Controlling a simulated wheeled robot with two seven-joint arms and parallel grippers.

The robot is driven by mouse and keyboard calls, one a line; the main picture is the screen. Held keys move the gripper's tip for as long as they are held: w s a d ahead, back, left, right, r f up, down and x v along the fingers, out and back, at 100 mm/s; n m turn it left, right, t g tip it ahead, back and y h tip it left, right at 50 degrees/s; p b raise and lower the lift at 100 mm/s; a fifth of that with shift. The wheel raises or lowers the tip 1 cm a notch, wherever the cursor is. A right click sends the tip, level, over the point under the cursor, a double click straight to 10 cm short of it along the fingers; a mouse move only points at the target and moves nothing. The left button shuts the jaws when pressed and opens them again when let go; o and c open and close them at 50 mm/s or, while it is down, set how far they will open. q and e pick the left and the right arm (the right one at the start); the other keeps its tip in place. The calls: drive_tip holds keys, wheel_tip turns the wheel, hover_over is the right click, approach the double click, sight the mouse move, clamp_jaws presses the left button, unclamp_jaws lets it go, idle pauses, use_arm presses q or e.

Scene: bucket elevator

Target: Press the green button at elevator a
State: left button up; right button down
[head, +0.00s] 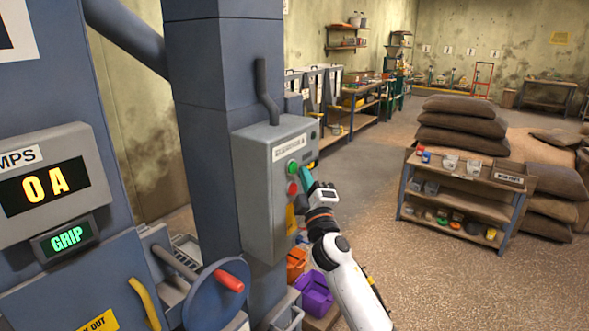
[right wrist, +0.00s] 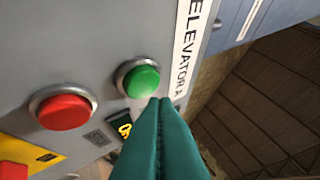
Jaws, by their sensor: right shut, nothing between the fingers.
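The grey control box (head: 252,190) labelled "ELEVATOR A" is mounted on a blue-grey column in the head view. Its green button (head: 292,167) sits above a red button (head: 293,188). In the right wrist view the green button (right wrist: 141,82) stands out in a metal ring, with the red button (right wrist: 65,111) to its left. My right gripper (head: 305,173) is shut and empty in front of the box. Its teal fingertips (right wrist: 160,100) appear just beside the lower right of the green button; I cannot tell whether they touch it. My left gripper is not in view.
A display (head: 46,187) reading "0 A" and a "GRIP" sign are at the left. A small shelf (head: 470,205) and sacks are at right, with open floor between.

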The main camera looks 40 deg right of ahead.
drive_tip(key=shift+w, duration=0.1)
drive_tip(key=shift+w+a, duration=0.1)
drive_tip(key=shift+w, duration=0.25)
drive_tip(key=shift+w+a+b, duration=0.15)
drive_tip(key=shift+w+b, duration=0.2)
drive_tip(key=shift+w, duration=0.1)
idle(0.9)
drive_tip(key=shift+s, duration=0.1)
drive_tip(key=shift+s+d, duration=0.2)
drive_tip(key=shift+s, duration=0.55)
drive_tip(key=s, duration=0.1)
drive_tip(key=s+d+p, duration=0.1)
drive_tip(key=s, duration=0.2)
drive_tip(key=shift+s+d, duration=0.25)
drive_tip(key=shift+s, duration=0.15)
